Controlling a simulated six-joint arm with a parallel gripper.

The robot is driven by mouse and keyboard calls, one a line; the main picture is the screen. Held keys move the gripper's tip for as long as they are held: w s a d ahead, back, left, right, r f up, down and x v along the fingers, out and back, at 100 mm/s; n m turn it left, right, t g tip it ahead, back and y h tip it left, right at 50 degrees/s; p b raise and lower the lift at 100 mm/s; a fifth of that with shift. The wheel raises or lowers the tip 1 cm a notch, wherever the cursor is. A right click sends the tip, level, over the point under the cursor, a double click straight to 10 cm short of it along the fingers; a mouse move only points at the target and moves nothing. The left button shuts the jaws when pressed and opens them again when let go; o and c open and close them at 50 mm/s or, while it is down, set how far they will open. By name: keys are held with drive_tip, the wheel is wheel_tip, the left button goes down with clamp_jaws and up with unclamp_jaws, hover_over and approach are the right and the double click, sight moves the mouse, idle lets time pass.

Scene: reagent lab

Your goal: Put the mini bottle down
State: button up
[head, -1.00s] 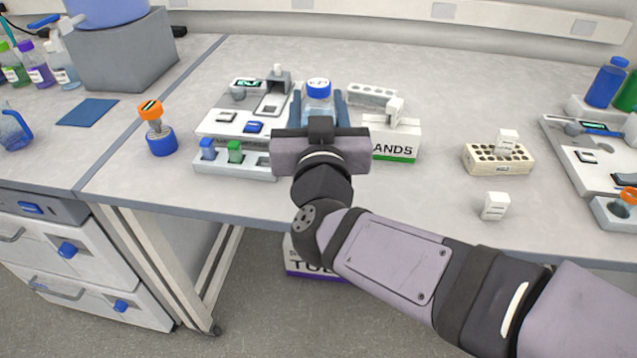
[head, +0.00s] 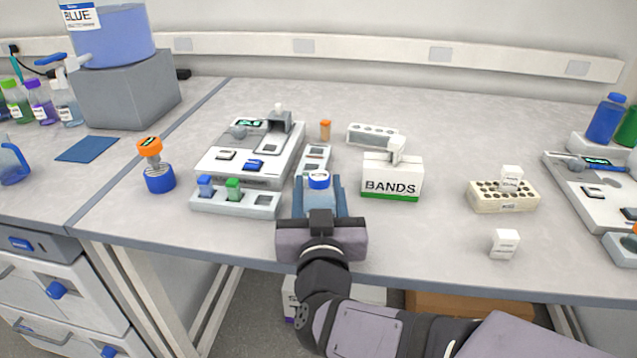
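The mini bottle (head: 319,181) has a blue cap and a clear body. It sits between the two blue fingers of my gripper (head: 319,193), near the front edge of the bench. The fingers stand on either side of it and appear shut on it. Its lower part is hidden by my gripper and wrist, so I cannot tell whether its base touches the bench.
A white station (head: 252,150) with a vial rack (head: 236,201) in front stands to the left. A BANDS box (head: 391,180) is close on the right. A tube rack (head: 502,196) and a small white block (head: 504,244) lie further right, with clear bench between.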

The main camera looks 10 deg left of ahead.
sight(319, 206)
drive_tip(key=shift+f, duration=0.15)
drive_tip(key=o, duration=1.1)
drive_tip(key=shift+f, duration=0.1)
drive_tip(key=s, duration=0.4)
drive_tip(key=shift+d, duration=0.4)
drive_tip(key=shift+o, duration=0.5)
drive_tip(key=shift+s+d, duration=0.15)
drive_tip(key=shift+s, duration=0.3)
